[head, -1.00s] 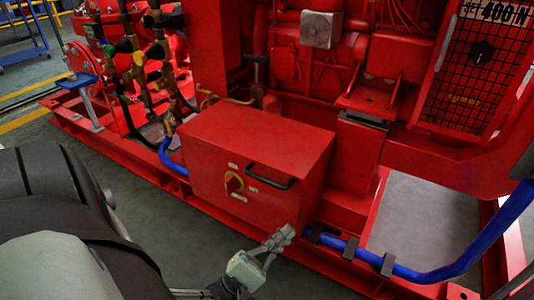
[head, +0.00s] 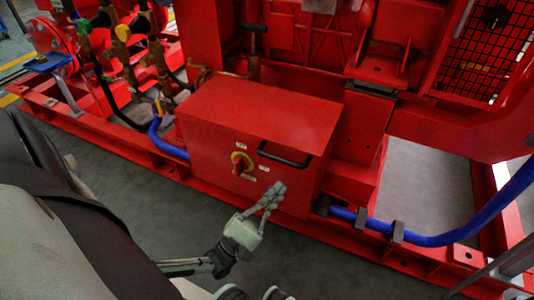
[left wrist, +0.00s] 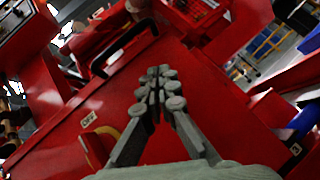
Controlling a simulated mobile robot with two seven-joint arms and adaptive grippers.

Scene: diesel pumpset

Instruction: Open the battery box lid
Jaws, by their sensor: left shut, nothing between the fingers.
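The red battery box (head: 255,150) stands on the red base frame, and its flat top lid (head: 262,108) lies closed. A black bar handle (head: 284,156) is on the upper front face, and it also shows in the left wrist view (left wrist: 124,48). A red and yellow rotary switch (head: 240,163) is left of the handle, and it shows at lower left in the left wrist view (left wrist: 97,143). My left gripper (head: 274,193) is shut and empty in front of the box, just below the handle. In the left wrist view its fingertips (left wrist: 158,76) are together below the handle. My right gripper is not seen.
A blue hose (head: 440,238) runs along the frame right of the box. Valves and pipes (head: 135,45) stand at the left. A black mesh guard (head: 487,50) is at upper right. Grey floor (head: 330,268) is free in front of the frame.

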